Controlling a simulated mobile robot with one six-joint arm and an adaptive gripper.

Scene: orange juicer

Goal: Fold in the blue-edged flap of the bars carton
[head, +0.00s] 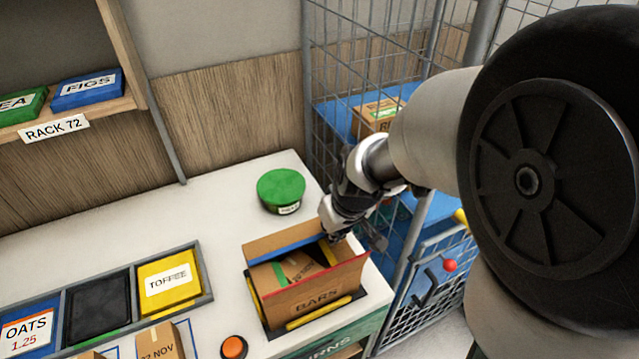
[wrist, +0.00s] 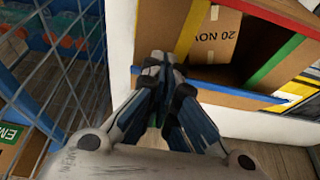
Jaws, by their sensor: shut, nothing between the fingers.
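The bars carton (head: 315,296) stands open-topped on the white counter, with its name on the front. Its back flap (head: 287,238) carries a blue edge strip and is not flat over the opening. The blue strip also shows in the wrist view (wrist: 242,94). The front flap's red strip (head: 350,264) is raised. Inside, green (head: 279,277) and yellow (head: 328,251) strips flank a brown surface printed 20 NOV (wrist: 217,38). My gripper (head: 337,236) is shut and empty at the right end of the blue-edged flap; its fingertips (wrist: 160,58) appear close to the carton corner. Contact cannot be told.
A round green tub (head: 281,188) stands behind the carton. A wire cage (head: 350,65) rises close to my arm on the right. A toffee bin (head: 170,281) is on the left, and an orange button (head: 234,347) is at the front. The counter behind the bins is clear.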

